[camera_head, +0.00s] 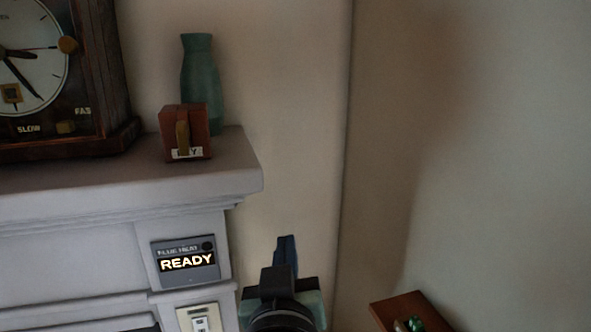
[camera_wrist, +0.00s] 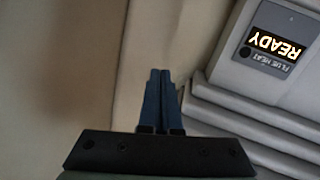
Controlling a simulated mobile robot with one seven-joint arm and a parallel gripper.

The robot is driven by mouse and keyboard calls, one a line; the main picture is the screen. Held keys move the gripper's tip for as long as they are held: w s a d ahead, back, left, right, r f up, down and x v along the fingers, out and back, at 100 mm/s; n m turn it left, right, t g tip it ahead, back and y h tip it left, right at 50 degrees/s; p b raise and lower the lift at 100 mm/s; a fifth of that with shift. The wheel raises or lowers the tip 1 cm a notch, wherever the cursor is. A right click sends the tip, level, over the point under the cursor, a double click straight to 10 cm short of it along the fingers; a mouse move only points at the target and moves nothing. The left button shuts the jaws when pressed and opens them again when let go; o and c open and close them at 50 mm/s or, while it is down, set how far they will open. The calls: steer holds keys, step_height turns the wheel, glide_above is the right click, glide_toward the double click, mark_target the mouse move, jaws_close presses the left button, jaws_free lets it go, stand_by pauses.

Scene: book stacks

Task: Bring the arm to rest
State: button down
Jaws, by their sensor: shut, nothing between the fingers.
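My gripper (camera_head: 287,240) points up in front of the bare wall in the head view, right of the mantel's side. It also shows in the wrist view (camera_wrist: 160,73), where its two blue fingers are together with nothing between them. No part of it appears to touch anything. The rest of my arm is mostly out of view below.
A grey mantelpiece (camera_head: 120,180) stands left, bearing a clock (camera_head: 60,75), a green vase (camera_head: 200,80) and a small brown box (camera_head: 186,132). Its side has a "READY" panel (camera_head: 186,279) and a switch (camera_head: 200,318). A wooden surface (camera_head: 395,308) lies low right.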

steer(key=s+r+t, duration=0.3)
steer(key=s+r, duration=0.1)
steer(key=r, duration=0.5)
steer(key=s+r+m+t, duration=0.1)
steer(key=s+r+t, duration=0.2)
steer(key=r, duration=0.7)
steer(key=s+d+r+m+t, duration=0.1)
steer(key=s+r+t, duration=0.3)
steer(key=r, duration=0.5)
steer(key=shift+s+r, duration=0.2)
steer(key=shift+s, duration=1.05)
